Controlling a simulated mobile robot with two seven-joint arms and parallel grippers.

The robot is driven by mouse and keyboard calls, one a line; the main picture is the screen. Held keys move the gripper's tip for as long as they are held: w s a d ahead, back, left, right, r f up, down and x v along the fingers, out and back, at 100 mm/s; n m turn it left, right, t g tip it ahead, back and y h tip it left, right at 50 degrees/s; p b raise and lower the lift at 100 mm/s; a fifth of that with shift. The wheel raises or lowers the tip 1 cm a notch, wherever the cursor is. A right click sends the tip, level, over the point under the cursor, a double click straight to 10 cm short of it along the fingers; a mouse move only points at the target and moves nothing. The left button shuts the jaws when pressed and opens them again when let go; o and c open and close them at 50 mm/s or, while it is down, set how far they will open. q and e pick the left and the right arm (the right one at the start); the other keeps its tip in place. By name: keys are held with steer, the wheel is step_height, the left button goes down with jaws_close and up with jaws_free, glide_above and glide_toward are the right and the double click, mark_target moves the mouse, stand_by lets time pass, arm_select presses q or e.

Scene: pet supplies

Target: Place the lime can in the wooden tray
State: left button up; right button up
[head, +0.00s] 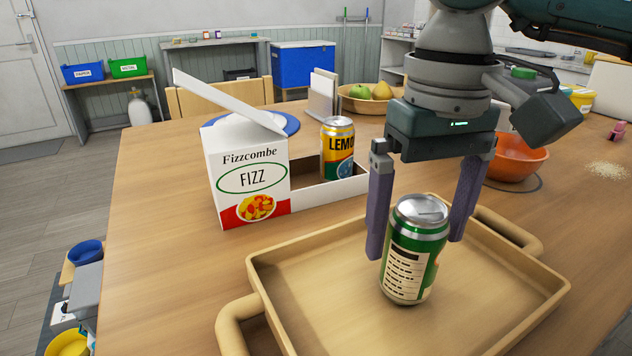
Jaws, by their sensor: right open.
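A green and silver can, the lime can (413,252), stands upright inside the wooden tray (300,300), near its middle. My right gripper (416,247) points down from above with one finger on each side of the can. Its fingers are open, with a visible gap on the left side of the can; on the right the finger is close to it, and I cannot tell if it touches. The can's lower end appears to rest on the tray floor. My left gripper is not in view.
Behind the tray, an open white Fizzcombe carton (247,180) holds a yellow lemon can (338,148). An orange bowl (516,160) stands to the right, behind the tray handle. A fruit bowl (362,103) is at the back.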

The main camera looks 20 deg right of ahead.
arm_select(q)
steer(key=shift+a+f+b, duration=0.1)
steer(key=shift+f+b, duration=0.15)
steer(key=shift+b, duration=0.2)
arm_select(e)
step_height(320, 180, up, 12)
steer(key=shift+d, duration=0.1)
stand_by(0.8)
